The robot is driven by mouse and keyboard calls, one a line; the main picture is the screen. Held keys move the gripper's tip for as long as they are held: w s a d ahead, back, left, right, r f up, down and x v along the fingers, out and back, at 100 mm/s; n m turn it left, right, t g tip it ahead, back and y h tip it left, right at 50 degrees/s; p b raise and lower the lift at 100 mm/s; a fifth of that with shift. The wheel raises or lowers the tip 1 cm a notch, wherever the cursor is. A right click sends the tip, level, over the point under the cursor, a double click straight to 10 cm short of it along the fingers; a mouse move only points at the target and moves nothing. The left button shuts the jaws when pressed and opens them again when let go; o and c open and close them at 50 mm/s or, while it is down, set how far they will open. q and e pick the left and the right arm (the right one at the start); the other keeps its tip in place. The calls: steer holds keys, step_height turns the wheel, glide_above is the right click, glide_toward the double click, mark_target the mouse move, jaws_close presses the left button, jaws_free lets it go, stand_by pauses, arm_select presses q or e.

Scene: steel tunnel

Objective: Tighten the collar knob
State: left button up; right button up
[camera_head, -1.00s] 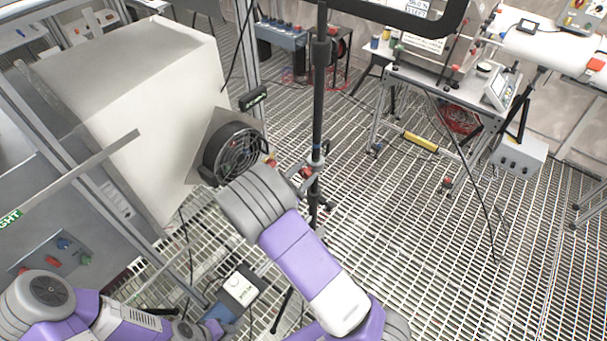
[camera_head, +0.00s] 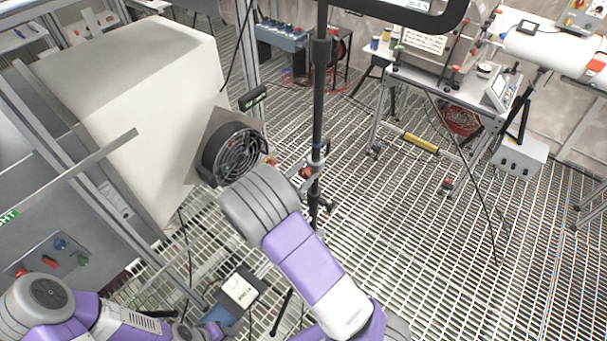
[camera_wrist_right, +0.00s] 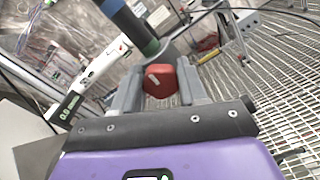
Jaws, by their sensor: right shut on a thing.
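The red collar knob (camera_wrist_right: 160,81) shows in the right wrist view between the two grey fingers of my right gripper (camera_wrist_right: 158,84), which is shut on it. A pale mark shows on the knob's face. In the head view the knob (camera_head: 306,172) is a small red spot at the collar (camera_head: 316,163) on the upright black pole (camera_head: 319,110). My right wrist hides most of the fingers there.
A round black fan (camera_head: 236,155) on a big pale box (camera_head: 150,100) stands just left of my right wrist. A steel bench (camera_head: 440,85) with instruments stands at the back right. The grated floor at right is mostly clear.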

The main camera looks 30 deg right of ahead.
steer(key=shift+s+d+m+b, duration=0.1)
steer(key=shift+m+b, duration=0.3)
steer(key=shift+b, duration=0.05)
stand_by(1.0)
steer(key=o, duration=1)
steer(key=shift+s, duration=0.1)
steer(key=b+v, duration=0.1)
steer(key=v, duration=0.6)
steer(key=shift+a, duration=0.35)
